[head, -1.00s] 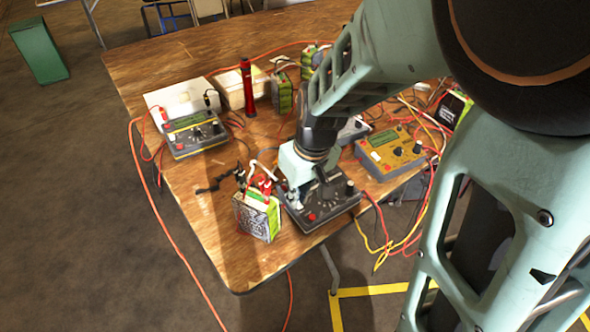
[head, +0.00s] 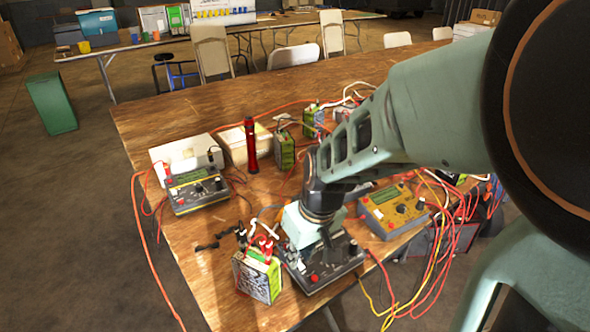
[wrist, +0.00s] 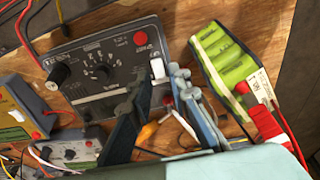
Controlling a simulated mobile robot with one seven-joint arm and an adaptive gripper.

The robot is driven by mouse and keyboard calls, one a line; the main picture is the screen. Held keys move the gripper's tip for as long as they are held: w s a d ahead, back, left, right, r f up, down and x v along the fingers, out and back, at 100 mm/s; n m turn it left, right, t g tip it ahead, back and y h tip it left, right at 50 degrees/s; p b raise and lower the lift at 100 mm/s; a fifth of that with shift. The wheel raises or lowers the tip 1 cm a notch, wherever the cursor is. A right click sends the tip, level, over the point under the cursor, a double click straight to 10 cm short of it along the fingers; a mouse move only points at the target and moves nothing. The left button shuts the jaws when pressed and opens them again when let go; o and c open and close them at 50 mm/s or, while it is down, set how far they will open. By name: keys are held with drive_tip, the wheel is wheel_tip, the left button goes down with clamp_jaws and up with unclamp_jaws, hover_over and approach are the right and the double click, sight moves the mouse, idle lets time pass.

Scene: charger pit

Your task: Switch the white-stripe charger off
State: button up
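A dark grey charger (head: 335,268) stands near the front edge of the wooden table, partly hidden under my gripper (head: 318,225). In the wrist view the charger (wrist: 88,62) shows a black dial, a black knob, red buttons and a thin pale line across its face, which may be the white stripe. Its white rocker switch (wrist: 157,69) lies at its edge near the fingertips. My gripper (wrist: 160,84) is open, with a finger on either side of the switch in the picture and nothing held. I cannot tell whether the fingers touch the charger.
A green battery pack (head: 258,275) with red and black clips stands close left of the charger. A yellow charger (head: 393,210) is to the right and a yellow-striped charger (head: 196,188) to the left. A red torch-like cylinder (head: 251,146) stands behind. Loose cables run around.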

drive_tip(key=v, duration=1.1)
drive_tip(key=shift+r, duration=0.25)
drive_tip(key=s+d+r+m+t+h, duration=0.25)
drive_tip(key=s+d+m, duration=0.35)
drive_tip(key=s+d, duration=0.3)
wheel_tip(320, 180, up, 24)
drive_tip(key=p, duration=2.3)
drive_tip(key=shift+y+p, duration=0.3)
drive_tip(key=shift+y, duration=0.15)
drive_tip(key=shift+a+f+t, duration=0.1)
drive_tip(key=shift+t, duration=0.15)
